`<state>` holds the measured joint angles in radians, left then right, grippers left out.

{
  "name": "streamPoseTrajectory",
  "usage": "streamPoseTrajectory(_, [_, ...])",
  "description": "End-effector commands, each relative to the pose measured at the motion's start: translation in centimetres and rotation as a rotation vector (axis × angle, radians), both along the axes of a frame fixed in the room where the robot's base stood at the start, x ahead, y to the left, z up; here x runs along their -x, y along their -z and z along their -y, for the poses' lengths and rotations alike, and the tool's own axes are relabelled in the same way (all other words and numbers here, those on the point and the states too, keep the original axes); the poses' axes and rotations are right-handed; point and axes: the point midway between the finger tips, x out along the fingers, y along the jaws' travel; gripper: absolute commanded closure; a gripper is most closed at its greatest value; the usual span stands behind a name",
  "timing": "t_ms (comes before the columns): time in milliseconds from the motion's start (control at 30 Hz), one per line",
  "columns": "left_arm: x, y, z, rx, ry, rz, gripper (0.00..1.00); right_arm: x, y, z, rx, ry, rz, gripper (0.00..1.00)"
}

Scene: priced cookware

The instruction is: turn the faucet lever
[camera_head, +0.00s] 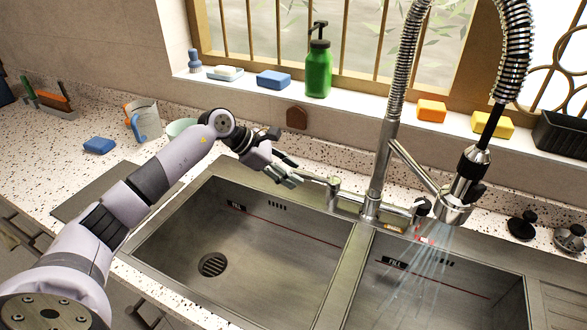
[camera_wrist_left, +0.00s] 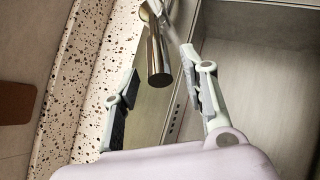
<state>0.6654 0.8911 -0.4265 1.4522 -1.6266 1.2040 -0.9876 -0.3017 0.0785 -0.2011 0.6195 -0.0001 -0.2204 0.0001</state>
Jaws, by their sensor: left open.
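The tall chrome faucet (camera_head: 377,165) with a coiled spring neck stands behind the double sink. A short metal post with a thin lever (camera_head: 333,192) stands left of its base, the lever pointing toward my left gripper. My left gripper (camera_head: 288,174) is open above the sink's back edge, just left of the post. In the left wrist view, a shiny metal cylinder (camera_wrist_left: 158,60) appears between the open fingers of this gripper (camera_wrist_left: 160,66); I cannot tell whether they touch it. Water runs from the spray head (camera_head: 455,208) into the right basin. My right gripper is not in view.
The left basin (camera_head: 240,235) is empty, with a drain. A green bottle (camera_head: 318,68), a blue sponge (camera_head: 273,80) and orange and yellow sponges stand on the sill.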

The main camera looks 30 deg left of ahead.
Motion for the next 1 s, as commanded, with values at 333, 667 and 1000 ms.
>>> streamPoseTrajectory(333, [-0.66, 1.04, 0.78, -0.001, -0.001, 0.0, 0.6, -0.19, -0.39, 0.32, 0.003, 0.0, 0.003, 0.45])
streamPoseTrajectory(667, [-0.64, 1.0, 0.77, 0.0, -0.001, 0.001, 0.74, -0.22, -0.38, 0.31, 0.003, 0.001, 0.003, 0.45])
streamPoseTrajectory(1000, [-0.63, 0.98, 0.77, 0.0, -0.001, 0.001, 0.96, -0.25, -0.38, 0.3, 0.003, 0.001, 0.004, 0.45])
